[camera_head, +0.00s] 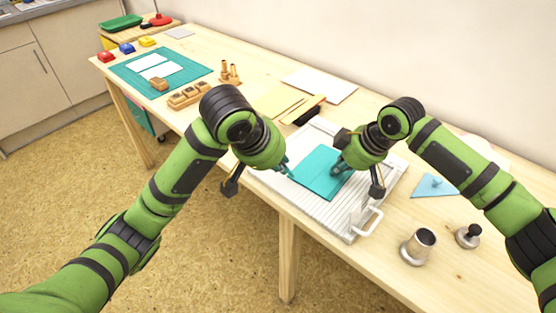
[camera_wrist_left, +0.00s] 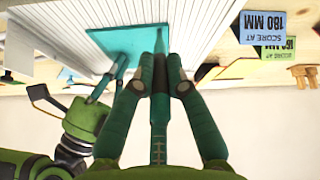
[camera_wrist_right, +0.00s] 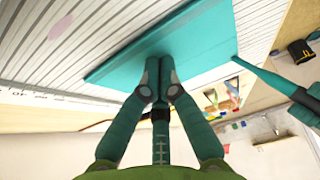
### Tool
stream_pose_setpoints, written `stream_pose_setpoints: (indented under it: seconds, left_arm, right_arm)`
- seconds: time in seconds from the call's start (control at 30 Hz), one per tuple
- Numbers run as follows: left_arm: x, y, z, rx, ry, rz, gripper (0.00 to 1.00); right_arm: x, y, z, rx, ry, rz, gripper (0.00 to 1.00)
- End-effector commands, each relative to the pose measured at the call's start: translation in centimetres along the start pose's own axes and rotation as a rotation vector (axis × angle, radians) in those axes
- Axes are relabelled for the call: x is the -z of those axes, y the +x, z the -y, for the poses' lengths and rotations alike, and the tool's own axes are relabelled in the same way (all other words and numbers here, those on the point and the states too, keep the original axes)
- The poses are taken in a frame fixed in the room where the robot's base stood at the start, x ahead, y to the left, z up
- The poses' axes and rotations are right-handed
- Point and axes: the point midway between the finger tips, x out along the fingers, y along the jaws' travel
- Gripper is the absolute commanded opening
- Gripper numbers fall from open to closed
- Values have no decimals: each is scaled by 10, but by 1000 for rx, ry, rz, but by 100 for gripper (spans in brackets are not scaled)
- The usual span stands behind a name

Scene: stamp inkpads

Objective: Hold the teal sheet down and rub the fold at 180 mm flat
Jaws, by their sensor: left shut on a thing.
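The teal sheet (camera_head: 318,184) lies on the white grooved scoring board (camera_head: 378,205). It also shows in the left wrist view (camera_wrist_left: 110,45) and in the right wrist view (camera_wrist_right: 205,45), where its near edge looks thick, as if folded over. My left gripper (camera_head: 285,167) is shut on a slim pointed teal tool (camera_wrist_left: 160,42) whose tip is at the sheet's left edge in the head view; I cannot tell whether it touches. My right gripper (camera_head: 338,169) has its fingertips together over the sheet, apparently resting on it. No other thing shows between them.
A metal cup (camera_head: 418,247) and a black-knobbed weight (camera_head: 468,236) stand at right, near a blue triangle (camera_head: 434,186).

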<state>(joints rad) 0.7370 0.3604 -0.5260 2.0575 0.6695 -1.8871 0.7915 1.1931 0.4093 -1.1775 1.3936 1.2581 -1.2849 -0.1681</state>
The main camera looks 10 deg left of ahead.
Motion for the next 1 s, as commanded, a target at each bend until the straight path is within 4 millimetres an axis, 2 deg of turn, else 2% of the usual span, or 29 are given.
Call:
stream_pose_setpoints:
  seconds: [0.5,1.0]
  left_arm:
    - [14,11,-6,1,0,4,0]
    - [18,14,-8,1,-1,5,0]
  right_arm:
    - [-3,3,1,3,2,8,0]
    - [-3,3,1,3,2,8,0]
